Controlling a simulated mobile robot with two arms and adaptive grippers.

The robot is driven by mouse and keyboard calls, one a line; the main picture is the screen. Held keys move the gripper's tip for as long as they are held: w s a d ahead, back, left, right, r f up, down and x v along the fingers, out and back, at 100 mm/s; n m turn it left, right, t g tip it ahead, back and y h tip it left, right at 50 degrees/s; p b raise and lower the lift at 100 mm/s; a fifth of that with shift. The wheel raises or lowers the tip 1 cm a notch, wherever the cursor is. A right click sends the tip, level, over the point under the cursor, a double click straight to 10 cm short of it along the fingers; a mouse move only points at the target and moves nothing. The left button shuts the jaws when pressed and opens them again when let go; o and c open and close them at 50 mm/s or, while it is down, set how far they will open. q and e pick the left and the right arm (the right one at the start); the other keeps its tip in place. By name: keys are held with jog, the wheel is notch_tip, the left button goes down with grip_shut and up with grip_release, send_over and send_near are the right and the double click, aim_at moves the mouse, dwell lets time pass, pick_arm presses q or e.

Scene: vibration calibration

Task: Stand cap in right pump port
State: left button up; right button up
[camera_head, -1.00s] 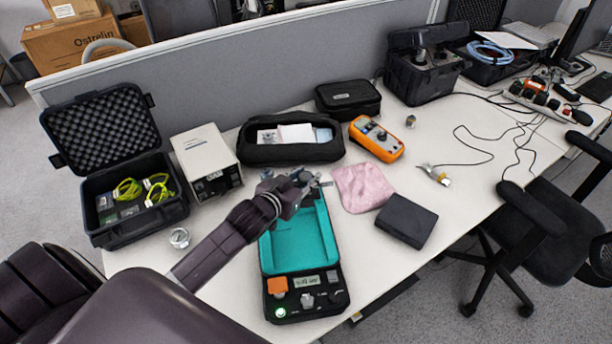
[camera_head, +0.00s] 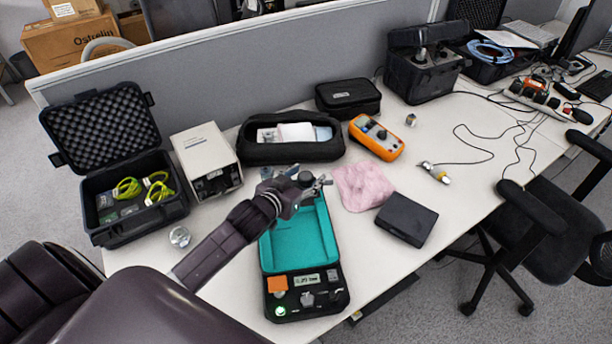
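The device in the open black case with a teal lid lining (camera_head: 298,243) stands at the front of the table. Its panel carries an orange block (camera_head: 277,285), a small lit display (camera_head: 306,280) and dark fittings on the right; I cannot make out which is the right pump port. A small metallic cylinder (camera_head: 411,120) stands beside the orange meter; I cannot tell if it is the cap. My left gripper (camera_head: 320,184) is above the upper end of the teal lid. Its fingers are too small to tell whether they are open or hold anything. My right gripper is out of view.
A pink cloth (camera_head: 363,187), a closed black box (camera_head: 406,220) and an orange meter (camera_head: 376,137) lie to the right. A partition stands behind.

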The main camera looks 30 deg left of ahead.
pick_arm(q)
jog(key=v, duration=1.2)
